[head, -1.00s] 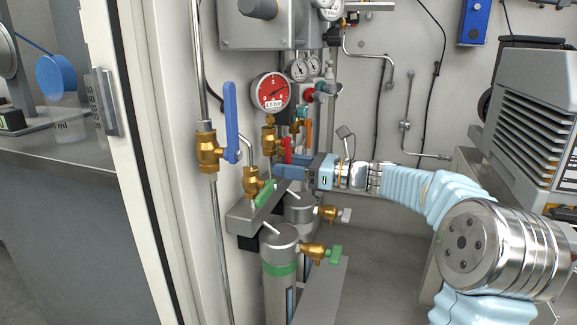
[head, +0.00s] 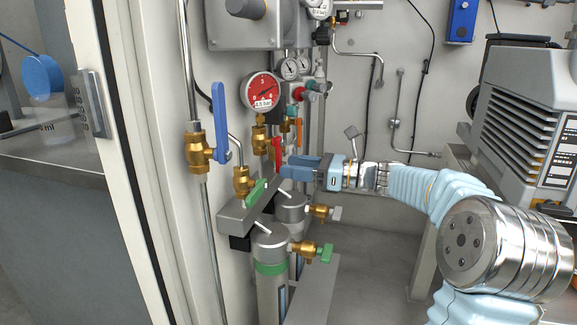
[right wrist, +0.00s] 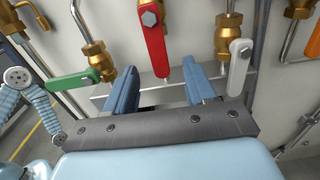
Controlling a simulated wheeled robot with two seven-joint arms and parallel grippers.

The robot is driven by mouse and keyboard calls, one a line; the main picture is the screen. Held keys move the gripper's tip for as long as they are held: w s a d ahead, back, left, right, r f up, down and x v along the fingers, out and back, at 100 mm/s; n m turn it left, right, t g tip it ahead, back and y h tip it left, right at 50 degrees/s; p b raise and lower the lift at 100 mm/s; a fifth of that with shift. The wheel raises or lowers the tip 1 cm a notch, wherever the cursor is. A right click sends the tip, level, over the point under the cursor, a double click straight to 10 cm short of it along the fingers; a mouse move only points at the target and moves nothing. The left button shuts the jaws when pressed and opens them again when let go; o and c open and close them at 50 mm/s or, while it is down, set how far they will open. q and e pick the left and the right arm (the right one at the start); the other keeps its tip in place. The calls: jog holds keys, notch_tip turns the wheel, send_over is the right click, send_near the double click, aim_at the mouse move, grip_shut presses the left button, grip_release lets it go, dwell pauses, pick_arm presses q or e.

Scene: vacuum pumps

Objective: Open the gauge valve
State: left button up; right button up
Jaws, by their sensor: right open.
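The gauge valve is the brass valve (head: 258,138) under the round red-faced gauge (head: 263,91). Its red lever (head: 277,152) hangs roughly vertical beside the pipe. In the right wrist view the red lever (right wrist: 154,45) hangs from its bolt, with its lower end near the gap between my fingertips. My right gripper (head: 286,167) is open, reaching in from the right, close to the lever's lower end. In the right wrist view its two blue fingers (right wrist: 158,72) stand apart with nothing clamped between them. I cannot tell whether they touch the lever. My left gripper is not in view.
A blue-handled valve (head: 220,120) stands to the left. A green lever (head: 257,190) is below left, and a white lever (right wrist: 239,65) is right of the red one in the wrist view. Cylinders (head: 271,255) stand below. A grey pump (head: 530,125) is at right.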

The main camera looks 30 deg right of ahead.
jog(key=v, duration=0.3)
jog(key=shift+s+d, duration=0.2)
jog(key=shift+s, duration=0.1)
jog(key=shift+r, duration=0.1)
dwell(0.3)
